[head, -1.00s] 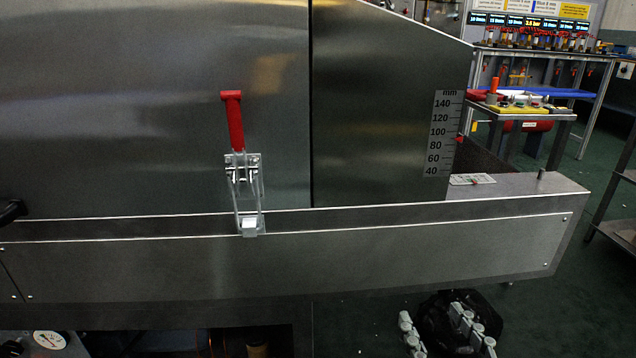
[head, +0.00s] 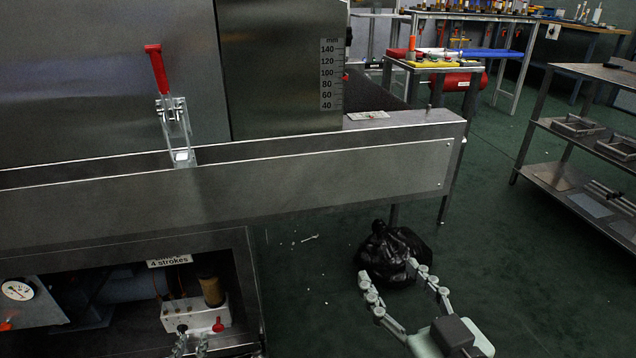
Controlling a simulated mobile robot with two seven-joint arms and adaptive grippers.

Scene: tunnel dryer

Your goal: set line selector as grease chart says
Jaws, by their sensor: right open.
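In the open bay under the machine, a pale block (head: 195,313) carries an amber cylinder (head: 211,290) and a small red knob (head: 218,325); I cannot tell if the knob is the line selector. A white label (head: 170,262) above reads "4 strokes"; its upper line is partly cut off by the panel edge, so I cannot read it surely. My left gripper (head: 191,346) shows only as grey tips at the bottom edge, just below the block; its opening is unclear. My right gripper (head: 400,287) is open and empty over the floor, fingers wide apart, near a black bag.
A long steel ledge (head: 330,180) juts out above the bay. A red-handled toggle latch (head: 172,110) stands on it. A black bag (head: 395,255) lies on the green floor. A pressure gauge (head: 17,290) is at left. A shelf rack (head: 580,140) stands at right.

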